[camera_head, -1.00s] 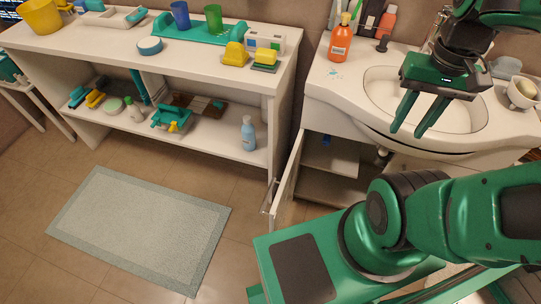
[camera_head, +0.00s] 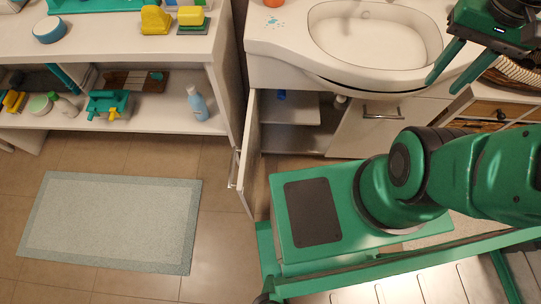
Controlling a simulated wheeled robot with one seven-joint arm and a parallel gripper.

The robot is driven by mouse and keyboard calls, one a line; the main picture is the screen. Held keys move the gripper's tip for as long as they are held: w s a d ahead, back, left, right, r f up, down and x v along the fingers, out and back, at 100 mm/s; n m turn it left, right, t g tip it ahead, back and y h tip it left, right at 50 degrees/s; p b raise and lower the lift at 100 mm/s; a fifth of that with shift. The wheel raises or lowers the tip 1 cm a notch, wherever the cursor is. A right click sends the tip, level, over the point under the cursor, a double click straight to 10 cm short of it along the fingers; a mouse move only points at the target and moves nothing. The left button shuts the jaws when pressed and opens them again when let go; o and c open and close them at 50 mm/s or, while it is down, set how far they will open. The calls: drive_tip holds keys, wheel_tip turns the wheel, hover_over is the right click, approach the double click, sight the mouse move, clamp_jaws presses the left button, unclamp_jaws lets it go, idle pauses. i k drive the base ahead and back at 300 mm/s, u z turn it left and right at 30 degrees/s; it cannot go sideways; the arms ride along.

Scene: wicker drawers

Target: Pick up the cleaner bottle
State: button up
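A light blue bottle (camera_head: 197,104) with a white top stands upright on the lower shelf of the white unit at left. The base of an orange bottle (camera_head: 274,3) shows at the top edge, on the sink counter. I cannot tell which one is the cleaner bottle. A small blue thing (camera_head: 281,95) lies inside the open sink cabinet, too small to name. My gripper (camera_head: 443,87) is at the upper right, over the right side of the sink. Its two green fingers are apart with nothing between them, well away from both bottles.
The cabinet door (camera_head: 249,150) stands open between the shelf unit (camera_head: 140,119) and the sink (camera_head: 375,35). A wicker drawer unit (camera_head: 490,110) is at right, near my gripper. A grey mat (camera_head: 112,218) lies on otherwise clear floor at left.

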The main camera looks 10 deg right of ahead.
sight(195, 99)
drive_tip(key=z, duration=2.05)
drive_tip(key=k, duration=1.55)
drive_tip(key=u, duration=1.6)
drive_tip(key=i, duration=0.5)
drive_tip(key=u, duration=0.05)
